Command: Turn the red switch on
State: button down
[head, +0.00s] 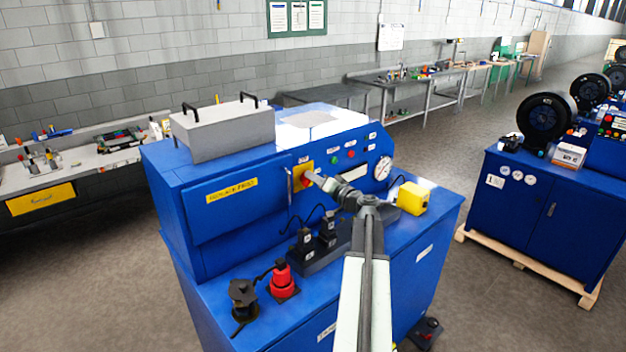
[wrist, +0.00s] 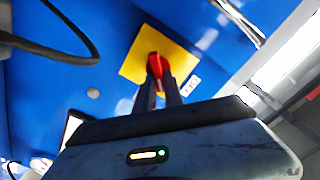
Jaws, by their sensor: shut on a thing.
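The red switch (wrist: 158,62) sits on a yellow plate (wrist: 133,66) on the blue front panel of the machine (head: 230,215). In the head view the yellow plate (head: 296,170) shows left of my gripper (head: 309,179), with only a little of the red switch visible. In the wrist view my gripper (wrist: 158,84) has its two dark fingers close together at the red switch, shut on it. The fingers hide the lower part of the switch. I cannot tell a label for its on position.
A yellow box (head: 413,198) stands on the machine's ledge right of my arm. A red device (head: 283,280) and a black device (head: 242,297) stand on the front ledge. A black cable (wrist: 75,35) runs near the switch. A second blue machine (head: 550,205) stands at the right.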

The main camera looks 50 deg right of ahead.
jog(key=shift+d+f+m+b, duration=0.1)
jog(key=shift+f+m+b, duration=0.1)
jog(key=shift+m, duration=1.3)
jog(key=shift+d+f+m+b, duration=0.1)
jog(key=shift+f+m, duration=0.05)
jog(key=shift+m, duration=1.35)
jog(key=shift+f+m+b, duration=0.15)
jog(key=shift+f+m, duration=0.05)
jog(key=shift+m, duration=1.3)
jog(key=c, duration=1.4)
grip_release()
jog(key=shift+c, duration=0.2)
jog(key=s, duration=0.7)
jog(key=shift+s+a, duration=0.4)
jog(key=shift+a, duration=0.05)
